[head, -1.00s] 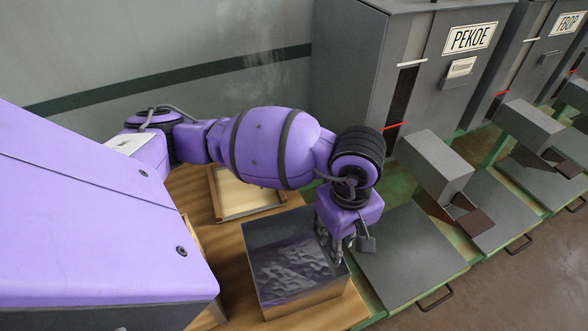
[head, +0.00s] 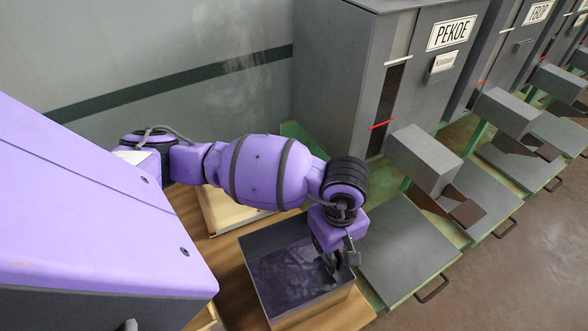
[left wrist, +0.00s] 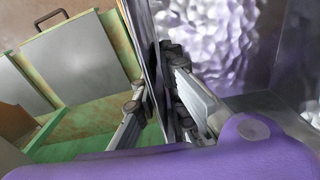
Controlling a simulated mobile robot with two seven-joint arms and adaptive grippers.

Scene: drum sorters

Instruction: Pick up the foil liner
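The foil liner (head: 290,272) lines the inside of an open-topped box (head: 310,308) on the wooden table. Its crinkled, shiny surface shows in the left wrist view (left wrist: 205,35), with purple reflections. My left gripper (head: 335,262) points down at the right side of the box, at the rim. In the left wrist view, its fingers (left wrist: 157,85) stand on both sides of the upright box wall and liner edge. I cannot tell whether they press on it. The liner's near right part is partly hidden by the gripper. My right gripper is not in view.
A wooden frame or tray (head: 222,212) lies behind the box, partly under my arm. Grey sorters, the nearest labelled PEKOE (head: 345,70), stand at the back right. A flat grey lid with a handle (head: 405,250) lies right of the box.

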